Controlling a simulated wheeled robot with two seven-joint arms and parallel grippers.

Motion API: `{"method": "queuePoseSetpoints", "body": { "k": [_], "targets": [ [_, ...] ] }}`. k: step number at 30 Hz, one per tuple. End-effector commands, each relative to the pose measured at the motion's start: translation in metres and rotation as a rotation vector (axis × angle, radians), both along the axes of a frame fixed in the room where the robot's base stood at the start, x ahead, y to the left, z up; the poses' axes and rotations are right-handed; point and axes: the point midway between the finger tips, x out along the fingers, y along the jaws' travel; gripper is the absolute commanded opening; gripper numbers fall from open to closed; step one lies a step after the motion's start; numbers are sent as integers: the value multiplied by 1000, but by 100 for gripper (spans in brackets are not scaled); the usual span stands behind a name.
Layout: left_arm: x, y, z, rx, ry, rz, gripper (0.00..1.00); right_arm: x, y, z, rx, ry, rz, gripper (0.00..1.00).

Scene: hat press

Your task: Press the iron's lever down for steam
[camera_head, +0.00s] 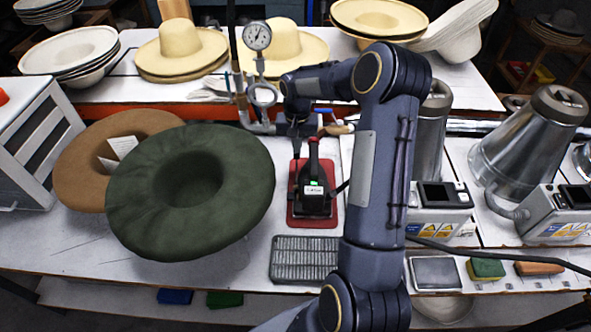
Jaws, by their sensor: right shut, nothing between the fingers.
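My right arm reaches forward over the bench and bends left. My right gripper (296,145) points down at the back left of the iron's handle, its fingers shut and empty. It looks close to the handle, but I cannot tell whether it touches. The lever is too small to make out. My left gripper is not in view.
A green felt hat (190,190) and a brown hat (75,165) lie left of the iron. A metal grate (303,259) lies in front. Metal steamers (530,135) stand at the right. A pressure gauge (257,37) and straw hats (180,48) are behind.

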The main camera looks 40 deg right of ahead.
Motion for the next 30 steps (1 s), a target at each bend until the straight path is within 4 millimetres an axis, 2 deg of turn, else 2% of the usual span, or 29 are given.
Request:
{"method": "queuePoseSetpoints", "body": {
  "k": [25,30],
  "targets": [
    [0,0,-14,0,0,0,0,0,0,-18,1,1,1,0],
    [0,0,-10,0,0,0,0,0,0,-13,1,-1,0,0]
  ]
}}
